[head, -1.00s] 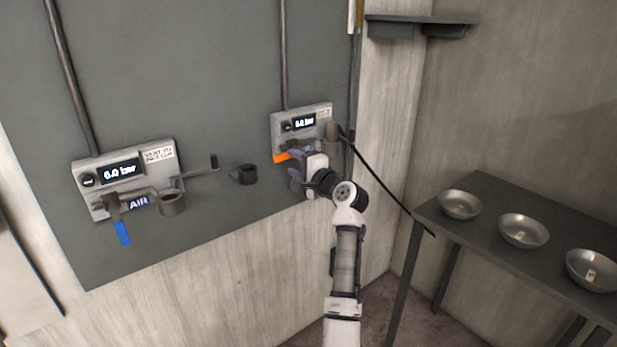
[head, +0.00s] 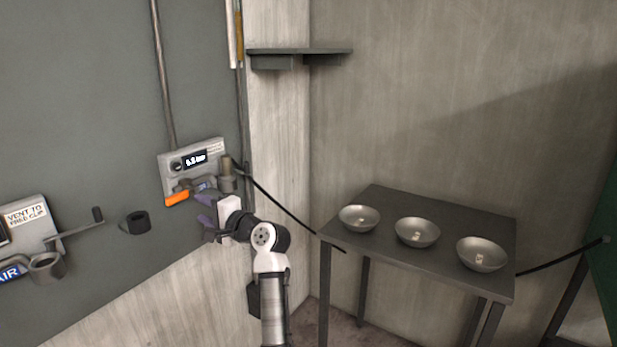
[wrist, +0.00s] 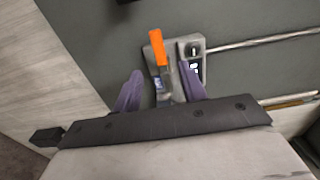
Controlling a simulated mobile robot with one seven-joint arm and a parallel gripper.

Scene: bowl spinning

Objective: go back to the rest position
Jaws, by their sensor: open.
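My gripper (head: 204,217) is open, its two purple fingers apart, just below and in front of the right wall panel (head: 216,150) with the orange lever (head: 177,198). In the wrist view my gripper (wrist: 162,92) shows spread fingers, and the orange lever (wrist: 157,46) appears beyond them, between the tips. I see nothing held between the fingers. Whether a finger touches the panel or lever cannot be told. My arm reaches up from the bottom of the head view.
A dark table (head: 380,250) on the right bears three metal bowls (head: 359,218). A black cable (head: 280,203) hangs from the panel toward the table. A left panel (head: 30,225), a black ring holder (head: 135,222) and a high shelf (head: 300,52) are on the walls.

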